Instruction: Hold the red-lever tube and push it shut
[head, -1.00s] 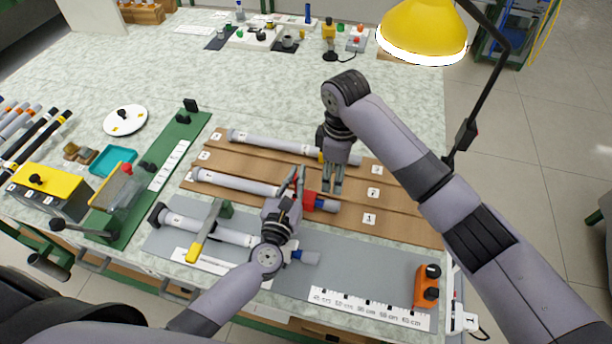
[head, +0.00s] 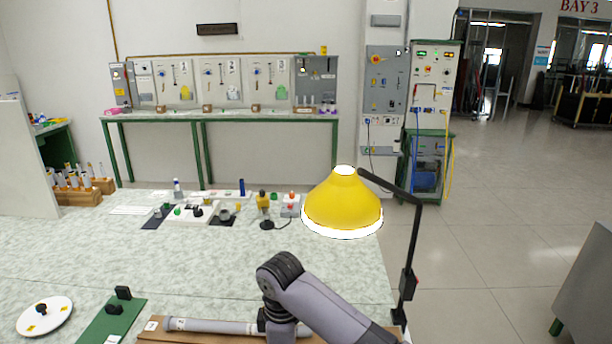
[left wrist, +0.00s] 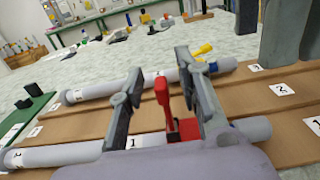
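In the left wrist view the red-lever tube, a pale grey rod marked 1 (left wrist: 75,152), lies along a brown grooved board. Its red lever (left wrist: 163,95) stands up from a red clamp (left wrist: 186,129). My left gripper (left wrist: 183,62) is open, with one finger on each side of the lever; I cannot tell whether they touch it. Grey finger-like parts at the right edge look like my right gripper (left wrist: 286,35); their opening is unclear. In the head view only my right arm shows, its gripper hidden, and the red-lever tube is out of frame.
A second tube (left wrist: 100,90) with a yellow lever (left wrist: 203,49) lies parallel behind. A yellow lamp (head: 342,205) overhangs the table's right side. A white disc (head: 45,316) and green strip (head: 110,322) lie at left. The mid-table (head: 170,260) is clear.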

